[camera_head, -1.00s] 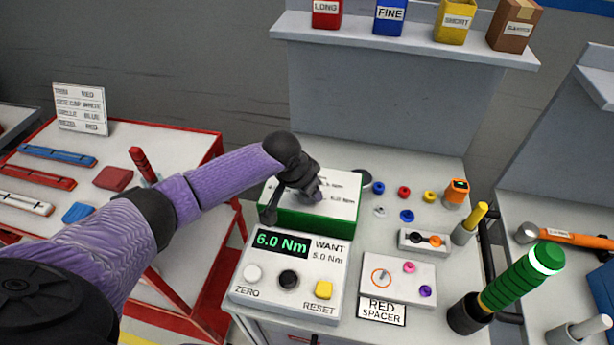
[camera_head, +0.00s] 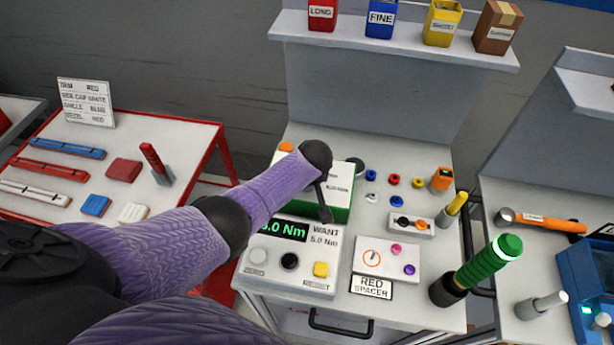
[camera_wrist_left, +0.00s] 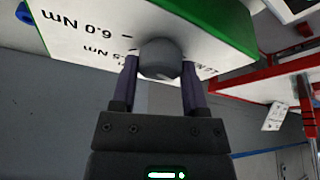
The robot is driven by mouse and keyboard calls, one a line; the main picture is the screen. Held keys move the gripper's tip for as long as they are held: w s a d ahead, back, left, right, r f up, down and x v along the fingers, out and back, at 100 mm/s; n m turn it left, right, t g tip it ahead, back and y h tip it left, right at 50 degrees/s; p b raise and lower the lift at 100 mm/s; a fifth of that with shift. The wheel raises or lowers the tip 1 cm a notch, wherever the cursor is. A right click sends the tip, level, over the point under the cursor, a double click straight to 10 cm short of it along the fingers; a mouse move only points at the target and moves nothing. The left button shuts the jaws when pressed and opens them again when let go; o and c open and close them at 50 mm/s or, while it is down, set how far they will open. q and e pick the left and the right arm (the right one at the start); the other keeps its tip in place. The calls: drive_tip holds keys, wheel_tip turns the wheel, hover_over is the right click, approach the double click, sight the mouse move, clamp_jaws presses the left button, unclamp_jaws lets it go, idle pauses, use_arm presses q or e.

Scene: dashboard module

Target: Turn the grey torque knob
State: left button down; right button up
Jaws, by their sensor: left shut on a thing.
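The grey torque knob (camera_wrist_left: 160,58) stands on the white face of a green box (camera_wrist_left: 225,25) in the left wrist view, with markings such as 6.0 Nm beside it. My left gripper (camera_wrist_left: 160,68) is shut on the knob, one finger on each side. In the head view the green box (camera_head: 340,212) sits behind the meter, and my left arm hides the knob and the gripper. The meter (camera_head: 290,262) shows green digits ending in ".0 Nm", the first digit partly covered by my arm. Its label reads WANT 5.0 Nm. My right gripper is not in view.
Small coloured caps (camera_head: 393,180) and a RED SPACER plate (camera_head: 388,258) lie right of the meter. A green-handled tool (camera_head: 488,262) stands at the bench's right edge. A red-edged table (camera_head: 120,190) with coloured strips is on the left. Labelled bins (camera_head: 381,20) line the shelf.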

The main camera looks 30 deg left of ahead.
use_arm(q)
drive_tip(key=shift+n, duration=0.7)
drive_tip(key=shift+n+y, duration=0.3)
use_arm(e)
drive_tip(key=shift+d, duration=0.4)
use_arm(q)
drive_tip(key=c, duration=0.6)
unclamp_jaws()
drive_tip(key=o, duration=0.5)
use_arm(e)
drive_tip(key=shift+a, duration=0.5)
use_arm(q)
drive_tip(key=shift+r, duration=0.15)
